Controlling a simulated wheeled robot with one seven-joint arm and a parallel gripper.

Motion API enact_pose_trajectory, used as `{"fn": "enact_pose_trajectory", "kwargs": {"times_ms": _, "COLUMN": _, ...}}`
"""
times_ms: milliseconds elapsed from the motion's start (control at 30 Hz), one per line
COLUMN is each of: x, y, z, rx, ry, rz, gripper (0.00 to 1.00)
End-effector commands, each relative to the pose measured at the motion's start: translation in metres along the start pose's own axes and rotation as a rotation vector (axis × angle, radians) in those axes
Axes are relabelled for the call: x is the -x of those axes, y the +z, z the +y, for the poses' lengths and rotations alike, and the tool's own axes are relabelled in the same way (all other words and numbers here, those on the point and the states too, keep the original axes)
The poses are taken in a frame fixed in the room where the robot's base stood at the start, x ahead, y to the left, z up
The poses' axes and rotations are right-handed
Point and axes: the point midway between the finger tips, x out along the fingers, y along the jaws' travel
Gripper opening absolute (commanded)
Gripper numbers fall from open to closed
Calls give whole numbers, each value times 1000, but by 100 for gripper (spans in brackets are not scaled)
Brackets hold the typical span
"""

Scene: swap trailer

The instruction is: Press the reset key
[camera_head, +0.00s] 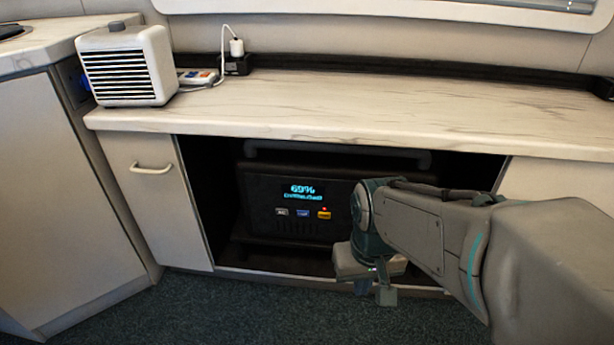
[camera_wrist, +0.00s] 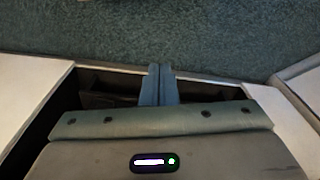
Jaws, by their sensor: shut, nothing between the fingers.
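A dark power unit (camera_head: 262,200) sits inside the open cabinet bay under the counter. Its lit screen (camera_head: 302,190) reads 69%, with a smaller line below that I cannot read surely. Under the screen are a grey key (camera_head: 282,212), a blue key (camera_head: 303,213) and an orange key (camera_head: 324,214); a small red light shows above the orange one. The key labels are too small to tell which is reset. My gripper (camera_head: 385,296) is low, right of the keys and apart from them. In the wrist view its fingers (camera_wrist: 159,72) are together and empty.
The counter (camera_head: 400,105) overhangs the bay. A white heater (camera_head: 128,68) and a power strip (camera_head: 198,77) with a plugged-in white cable stand on it. A cabinet front with a handle (camera_head: 152,169) borders the bay at left. The carpet (camera_head: 240,305) in front is clear.

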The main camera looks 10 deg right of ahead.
Motion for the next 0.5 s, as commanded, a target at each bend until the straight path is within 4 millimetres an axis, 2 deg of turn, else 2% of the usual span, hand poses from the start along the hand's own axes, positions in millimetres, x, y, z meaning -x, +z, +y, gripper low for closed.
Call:
{"fn": "enact_pose_trajectory", "kwargs": {"times_ms": 333, "x": 0, "y": 0, "z": -1, "rx": -6, "ry": -5, "rz": -7, "gripper": 0}}
{"fn": "enact_pose_trajectory", "kwargs": {"times_ms": 500, "x": -5, "y": -1, "z": -8, "rx": -64, "ry": -52, "rz": -71, "gripper": 0}}
